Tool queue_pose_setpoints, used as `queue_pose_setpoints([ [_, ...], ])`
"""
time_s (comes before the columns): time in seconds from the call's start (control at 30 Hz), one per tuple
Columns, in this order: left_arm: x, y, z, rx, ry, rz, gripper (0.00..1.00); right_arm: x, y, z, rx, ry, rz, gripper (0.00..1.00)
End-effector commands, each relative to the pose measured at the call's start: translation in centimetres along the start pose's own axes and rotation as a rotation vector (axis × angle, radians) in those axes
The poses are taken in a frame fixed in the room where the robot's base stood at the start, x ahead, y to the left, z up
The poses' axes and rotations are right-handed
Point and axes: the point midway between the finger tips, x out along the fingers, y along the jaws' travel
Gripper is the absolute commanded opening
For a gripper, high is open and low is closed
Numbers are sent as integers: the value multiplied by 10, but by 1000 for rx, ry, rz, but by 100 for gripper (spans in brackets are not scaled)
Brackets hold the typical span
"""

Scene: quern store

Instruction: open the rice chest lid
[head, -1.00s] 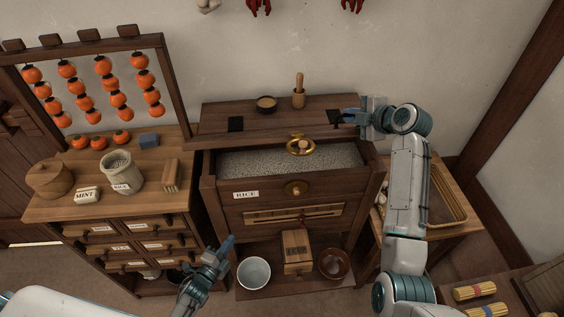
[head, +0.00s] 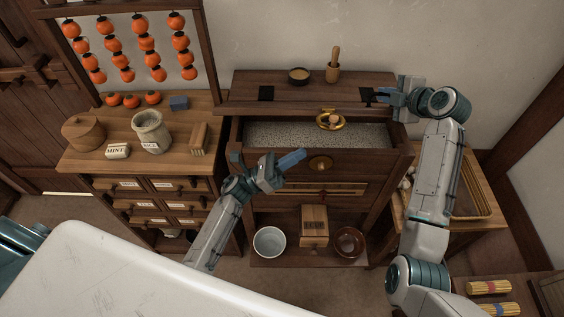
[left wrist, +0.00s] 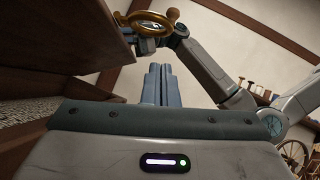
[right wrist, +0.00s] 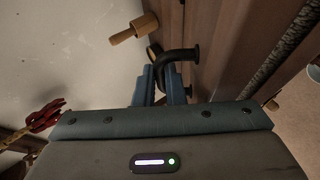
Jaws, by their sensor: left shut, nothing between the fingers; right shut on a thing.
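The rice chest (head: 402,165) stands in the middle with its dark wooden lid (head: 225,109) raised, and the rice (head: 290,134) shows below the lid's front edge. A brass ring (head: 330,121) sits at that edge; it also shows in the left wrist view (left wrist: 145,17), beside the lid board (left wrist: 60,35). My right gripper (head: 378,97) is shut on a black bar fitting at the right of the top, clearer in the right wrist view (right wrist: 184,55). My left gripper (head: 296,158) is shut and empty in front of the chest, apart from the ring.
A mortar (head: 299,75) and pestle (head: 333,65) stand on the chest top. A white bowl (head: 269,241), a wooden box (head: 314,226) and a brown bowl (head: 348,241) stand below. A drawer cabinet (head: 85,160) with jars is at left, a tray (head: 478,195) at right.

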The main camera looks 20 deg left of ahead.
Motion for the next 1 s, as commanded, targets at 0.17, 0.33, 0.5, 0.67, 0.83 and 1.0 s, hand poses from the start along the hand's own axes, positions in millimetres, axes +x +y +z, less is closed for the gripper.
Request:
queue_pose_setpoints([
  [0.17, 37, 0, 3, 1, -3, -1, 0, 0, 2, 0, -1, 0, 4, 0],
  [0.33, 52, 0, 20, 0, 0, 1, 0, -1, 2, 0, -1, -1, 4, 0],
  [0.5, 59, 0, 28, -2, -1, 2, 0, 0, 2, 0, -1, -1, 4, 0],
  [0.67, 60, 0, 29, -3, 0, 3, 0, -1, 2, 0, -1, -1, 4, 0],
  [0.83, 60, 0, 29, -3, 0, 3, 0, -1, 2, 0, -1, -1, 4, 0],
  [1.0, 68, 2, 40, 1, 0, 0, 0, -1, 2, 0, -2, -2, 4, 0],
])
